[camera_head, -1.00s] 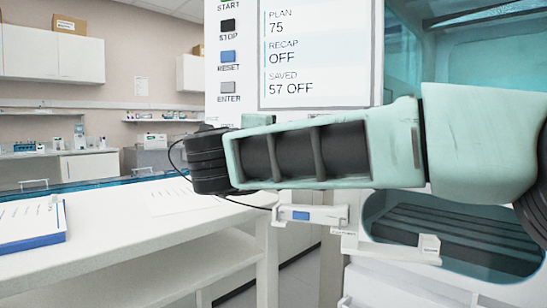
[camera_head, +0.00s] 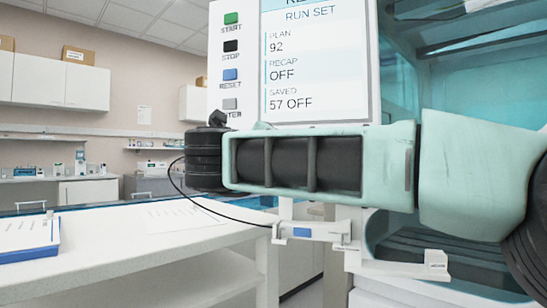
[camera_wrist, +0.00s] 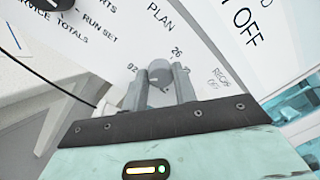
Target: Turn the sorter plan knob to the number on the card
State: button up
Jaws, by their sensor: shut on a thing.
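The plan knob (camera_wrist: 159,72) is a grey round knob below the word PLAN on the white panel, with 92 printed to its left and 26 to its right. My gripper (camera_wrist: 161,86) is shut on it, one finger on each side. The machine's screen (camera_head: 318,62) reads PLAN 92, RECAP OFF and SAVED 57 OFF, under RUN SET. In the head view my arm hides the knob and fingers. I cannot make out a card with a readable number.
A dark knob (camera_wrist: 50,4) by RUN SET and SERVICE TOTALS is at the wrist view's top left. START, STOP, RESET and ENTER buttons line the screen's left.

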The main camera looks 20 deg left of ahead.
jog(key=shift+f, duration=0.1)
jog(key=o, duration=1)
jog(key=s, duration=1.7)
jog(key=shift+s+f+b, duration=0.25)
jog(key=shift+f+b, duration=0.05)
jog(key=shift+b, duration=0.05)
